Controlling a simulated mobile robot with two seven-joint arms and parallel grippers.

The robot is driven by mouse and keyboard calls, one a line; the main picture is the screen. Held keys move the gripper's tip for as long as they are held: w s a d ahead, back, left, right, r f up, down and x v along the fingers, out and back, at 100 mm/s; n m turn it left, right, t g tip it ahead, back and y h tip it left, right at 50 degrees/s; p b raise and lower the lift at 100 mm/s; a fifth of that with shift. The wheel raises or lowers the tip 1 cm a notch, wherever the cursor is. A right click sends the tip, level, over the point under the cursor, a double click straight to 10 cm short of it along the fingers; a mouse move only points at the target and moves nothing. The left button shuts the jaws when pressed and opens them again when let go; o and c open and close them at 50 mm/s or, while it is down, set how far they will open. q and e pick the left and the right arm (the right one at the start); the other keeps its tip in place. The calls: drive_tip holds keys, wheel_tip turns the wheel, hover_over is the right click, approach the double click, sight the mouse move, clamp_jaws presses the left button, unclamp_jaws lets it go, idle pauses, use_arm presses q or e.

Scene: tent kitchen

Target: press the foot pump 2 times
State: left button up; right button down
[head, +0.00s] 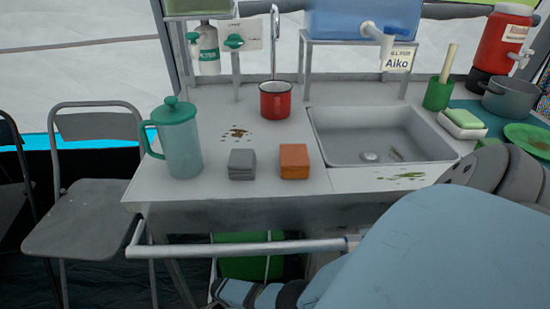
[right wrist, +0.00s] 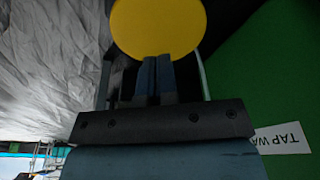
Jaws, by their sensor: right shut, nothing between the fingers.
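A round yellow disc (right wrist: 157,25), which looks like the pedal of the foot pump, fills the top middle of the right wrist view. My right gripper (right wrist: 155,62) is shut and empty, its two dark fingertips together over the lower edge of the disc. I cannot tell whether they touch it. In the head view my right arm reaches down from the right below the counter, and the pump is hidden there. My left gripper is not in view.
A green container (head: 250,267) stands under the counter; its green side (right wrist: 285,75) and a white label (right wrist: 281,139) are right of my gripper. A metal rail (head: 240,249) runs along the counter front. A folding chair (head: 85,235) stands left.

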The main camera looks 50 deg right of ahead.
idle(0.3)
wheel_tip(320, 180, up, 6)
drive_tip(key=p, duration=0.5)
drive_tip(key=shift+p, duration=0.4)
